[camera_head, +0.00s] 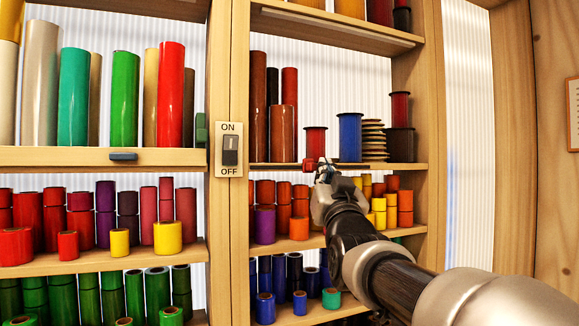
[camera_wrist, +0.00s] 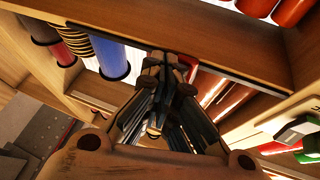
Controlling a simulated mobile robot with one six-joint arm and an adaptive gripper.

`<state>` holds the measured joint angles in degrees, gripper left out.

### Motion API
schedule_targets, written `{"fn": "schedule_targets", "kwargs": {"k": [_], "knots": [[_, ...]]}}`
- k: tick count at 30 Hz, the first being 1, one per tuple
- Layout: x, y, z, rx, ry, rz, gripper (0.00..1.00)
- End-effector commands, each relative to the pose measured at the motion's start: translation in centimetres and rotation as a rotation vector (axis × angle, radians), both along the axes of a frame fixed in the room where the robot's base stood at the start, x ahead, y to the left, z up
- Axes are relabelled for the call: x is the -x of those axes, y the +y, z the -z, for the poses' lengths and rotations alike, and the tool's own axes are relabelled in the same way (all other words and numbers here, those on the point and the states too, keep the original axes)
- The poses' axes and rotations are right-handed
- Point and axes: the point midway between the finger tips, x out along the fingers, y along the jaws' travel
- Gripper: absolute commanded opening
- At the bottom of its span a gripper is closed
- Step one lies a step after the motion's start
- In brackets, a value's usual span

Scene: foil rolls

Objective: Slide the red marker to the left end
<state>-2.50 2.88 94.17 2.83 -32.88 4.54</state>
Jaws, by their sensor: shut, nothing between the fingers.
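The red marker (camera_head: 309,163) is a small red block on the dark rail (camera_head: 275,164) along the front edge of the right-hand middle shelf. It sits right of the rail's left end, below a red flanged spool (camera_head: 316,143). My gripper (camera_head: 324,165) is shut and empty, close to the marker's right side; I cannot tell whether they touch. In the wrist view the shut fingers (camera_wrist: 168,78) are at the rail, with a red patch (camera_wrist: 190,66) just right of them. The fingers partly hide it, and I cannot tell if it is marker or spool.
A blue spool (camera_head: 350,137) and stacked discs (camera_head: 374,140) stand on the shelf right of the marker. An ON/OFF switch (camera_head: 229,150) is on the post to the left. Several coloured rolls fill the shelf below. The rail left of the marker is clear.

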Motion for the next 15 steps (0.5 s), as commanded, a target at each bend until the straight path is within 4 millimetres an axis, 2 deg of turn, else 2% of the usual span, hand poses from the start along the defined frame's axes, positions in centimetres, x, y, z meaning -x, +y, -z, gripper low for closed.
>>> {"fn": "schedule_targets", "kwargs": {"k": [15], "knots": [[0.6, 1.7, 0.0, 0.000, -0.001, -0.001, 0.00]]}}
